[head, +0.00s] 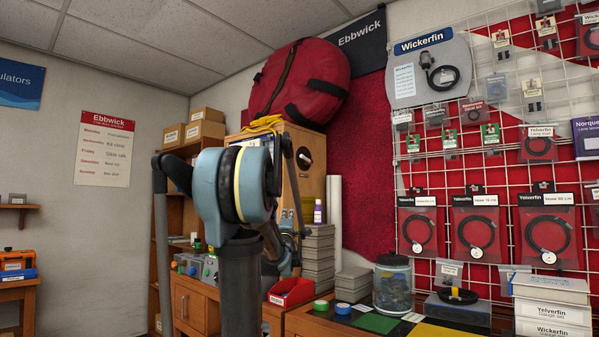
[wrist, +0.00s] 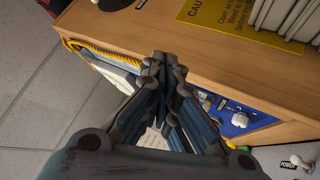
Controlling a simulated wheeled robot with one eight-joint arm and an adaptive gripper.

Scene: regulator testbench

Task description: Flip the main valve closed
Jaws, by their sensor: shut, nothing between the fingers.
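I cannot make out for sure which part is the main valve. In the wrist view a blue panel (wrist: 225,112) with small fittings and a pale round knob (wrist: 240,120) sits in the front of a wooden cabinet (wrist: 200,50). The cabinet also stands in the head view (head: 313,178), with a black round fitting (head: 304,158) on its side. My gripper (wrist: 163,60) is shut and empty, its fingertips over the cabinet's front edge. It covers part of the blue panel. In the head view my arm hides most of the cabinet's front.
In the head view a red bag (head: 300,82) rests on top. A jar (head: 393,285) and a red bin (head: 291,293) stand on the bench.

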